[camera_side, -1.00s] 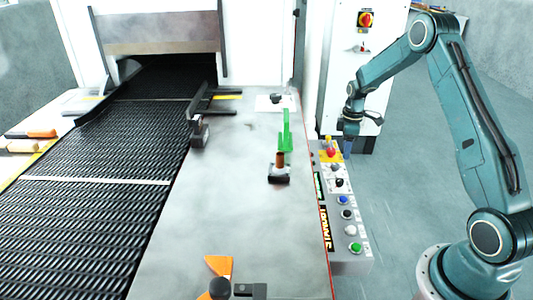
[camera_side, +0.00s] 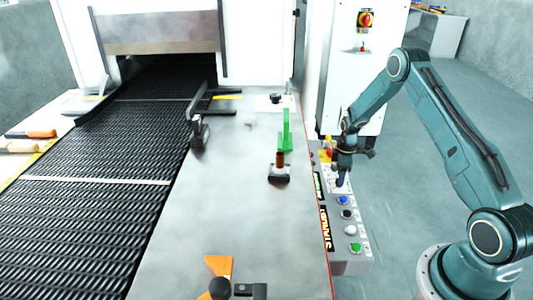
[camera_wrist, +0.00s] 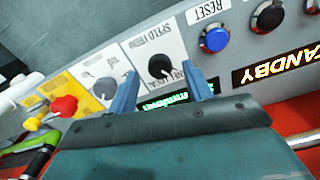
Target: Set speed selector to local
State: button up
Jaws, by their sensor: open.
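The speed selector is a round black knob (camera_wrist: 160,66) on a white plate, printed with "SPEED FROM", in the wrist view. Lettering near its lower right is partly covered by a finger. My gripper (camera_wrist: 159,70) is open, with one finger on each side of the knob in the picture. I cannot tell whether the fingers touch it. In the side view my gripper (camera_side: 341,182) points down over the control panel (camera_side: 352,266), and hides most of the selector there.
Beside the selector are a grey knob (camera_wrist: 105,88) and a red button (camera_wrist: 62,106) on yellow. On the other side are a blue RESET button (camera_wrist: 214,39) and a black button (camera_wrist: 268,16). An amber STANDBY display (camera_wrist: 280,65) is close by. The mesh belt (camera_side: 90,225) lies left.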

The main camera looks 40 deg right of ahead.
jog(key=shift+f, duration=0.7)
jog(key=c, duration=1)
jog(key=shift+o, duration=0.2)
jog(key=shift+m, duration=0.3)
jog(key=m, duration=0.6)
jog(key=shift+m, duration=0.3)
jog(key=m, duration=0.6)
jog(key=shift+r+m, duration=0.1)
jog(key=shift+m, duration=0.3)
